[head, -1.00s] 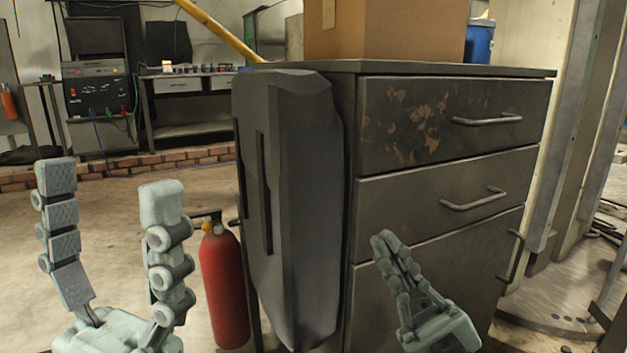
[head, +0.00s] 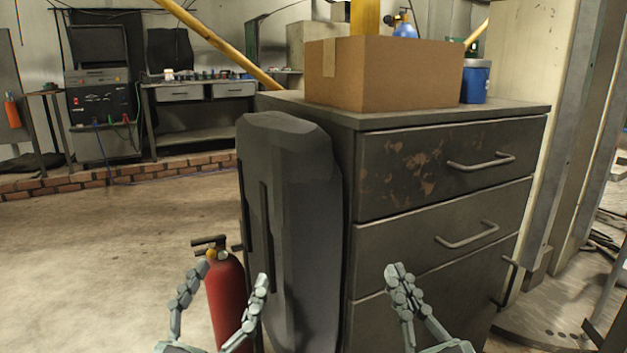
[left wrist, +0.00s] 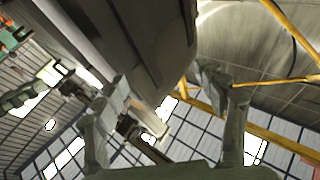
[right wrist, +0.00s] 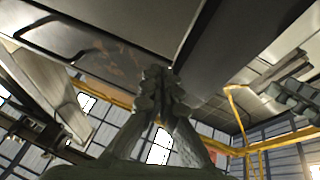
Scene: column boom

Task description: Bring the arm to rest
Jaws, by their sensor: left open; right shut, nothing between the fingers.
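My left gripper (head: 230,279) is low in the head view, its two fingers spread apart and empty, in front of the red fire extinguisher. Its fingers also show in the left wrist view (left wrist: 165,90), spread wide with nothing between them. My right gripper (head: 395,275) is in front of the drawer cabinet's lower front, fingers together and empty. In the right wrist view its fingertips (right wrist: 158,78) meet at the middle. Both grippers point upward. The rest of both arms is out of the head view.
A grey drawer cabinet (head: 445,200) stands close ahead, with a dark grey panel-like body (head: 290,210) at its left side. A cardboard box (head: 385,75) and a blue container (head: 475,82) sit on top. A red fire extinguisher (head: 227,300) stands at left. Open floor (head: 100,240) lies further left.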

